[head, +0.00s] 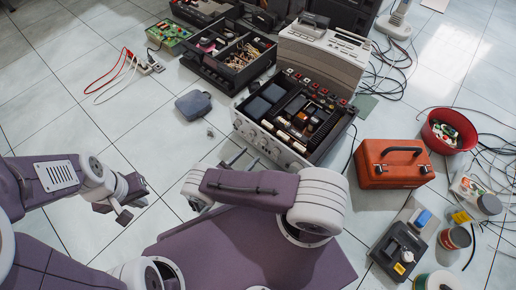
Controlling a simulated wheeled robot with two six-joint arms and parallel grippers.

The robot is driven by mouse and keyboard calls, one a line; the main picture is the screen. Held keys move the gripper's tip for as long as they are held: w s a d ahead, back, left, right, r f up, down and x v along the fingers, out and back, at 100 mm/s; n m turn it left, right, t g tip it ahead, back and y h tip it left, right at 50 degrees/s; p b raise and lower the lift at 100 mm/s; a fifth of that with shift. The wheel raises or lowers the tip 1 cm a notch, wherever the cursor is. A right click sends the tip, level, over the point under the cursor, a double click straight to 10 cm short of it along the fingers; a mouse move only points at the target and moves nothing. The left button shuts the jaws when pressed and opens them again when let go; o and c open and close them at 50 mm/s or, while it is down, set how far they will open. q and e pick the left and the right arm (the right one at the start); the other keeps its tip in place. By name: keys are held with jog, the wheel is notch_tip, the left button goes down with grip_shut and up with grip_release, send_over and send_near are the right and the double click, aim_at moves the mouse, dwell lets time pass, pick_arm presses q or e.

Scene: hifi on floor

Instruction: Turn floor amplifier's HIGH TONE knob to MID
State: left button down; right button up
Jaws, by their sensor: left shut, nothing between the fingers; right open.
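The floor amplifier (328,152) sits on the tiles at the centre, its top open over dark and copper-coloured parts. Its silver front panel (262,140) faces me and carries several knobs. Their labels and pointer positions are too small to read, so I cannot tell which is HIGH TONE. My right gripper (243,160) is open just in front of the panel's lower left part, its two dark fingers toward the amplifier. My arm hides the rest of it, and I cannot tell if it touches a knob. My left gripper (125,211) is shut and empty, well left of the amplifier.
A red toolbox (394,168) stands right of the amplifier, with a red bowl (463,120) beyond it. A silver device (322,55) and black parts boxes (213,75) stand behind. A dark pouch (193,105) lies to the left. Floor around my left gripper is clear.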

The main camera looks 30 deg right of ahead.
aim_at(263, 143)
jog(key=b+x, duration=0.1)
jog(key=x, duration=0.5)
jog(key=shift+b, duration=0.3)
jog(key=shift+d, duration=0.15)
grip_shut()
jog(key=shift+m, duration=0.3)
